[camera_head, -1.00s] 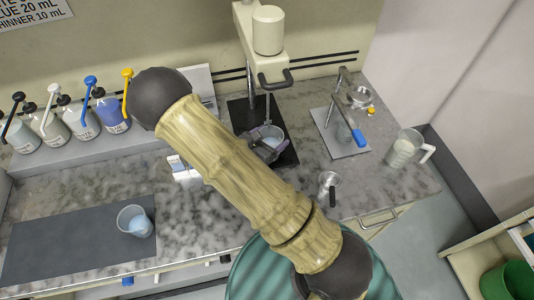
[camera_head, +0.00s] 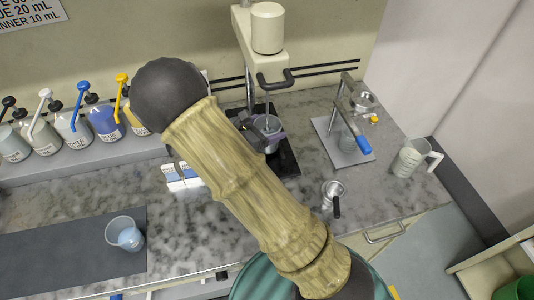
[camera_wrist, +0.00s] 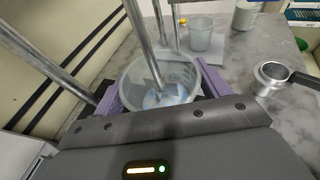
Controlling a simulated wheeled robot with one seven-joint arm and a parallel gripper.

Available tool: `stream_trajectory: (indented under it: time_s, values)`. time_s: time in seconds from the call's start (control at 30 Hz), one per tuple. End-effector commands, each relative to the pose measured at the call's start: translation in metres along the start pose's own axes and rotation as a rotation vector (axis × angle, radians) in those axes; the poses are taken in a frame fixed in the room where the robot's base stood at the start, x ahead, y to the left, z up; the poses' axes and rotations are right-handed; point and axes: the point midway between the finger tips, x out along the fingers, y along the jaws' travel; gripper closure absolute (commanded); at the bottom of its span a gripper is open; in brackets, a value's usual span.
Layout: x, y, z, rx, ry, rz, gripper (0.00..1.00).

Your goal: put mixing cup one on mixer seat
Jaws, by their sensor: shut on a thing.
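A clear mixing cup with pale blue liquid (camera_wrist: 178,84) is between the purple fingers of my gripper (camera_wrist: 160,95) in the wrist view. In the head view my gripper (camera_head: 262,138) is shut on this cup (camera_head: 268,124) under the mixer head, over the dark mixer base (camera_head: 287,160). The mixer (camera_head: 268,30) has a cream head with a dark handle and a metal shaft that reaches down to the cup. The cup's bottom is hidden, so I cannot tell whether it touches the seat. Another similar cup (camera_head: 124,233) stands on the grey mat at left.
Pump bottles (camera_head: 103,118) line the back left shelf. A press stand with a blue handle (camera_head: 350,130), a metal strainer cup (camera_head: 333,194) and a clear jug (camera_head: 412,158) stand to the right. Small white-and-blue cards (camera_head: 183,174) lie on the marble counter. The counter front is mostly free.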

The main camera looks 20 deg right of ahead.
Motion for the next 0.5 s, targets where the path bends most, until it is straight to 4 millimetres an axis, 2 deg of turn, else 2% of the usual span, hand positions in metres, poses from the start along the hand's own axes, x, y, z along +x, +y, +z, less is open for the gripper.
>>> stream_trajectory:
  time_s: [0.23,0.5]
  values:
    - [0.011,0.0,-0.035,-0.003,0.0,-0.001,0.54]
    - [0.013,0.0,-0.041,0.001,0.0,0.0,0.54]
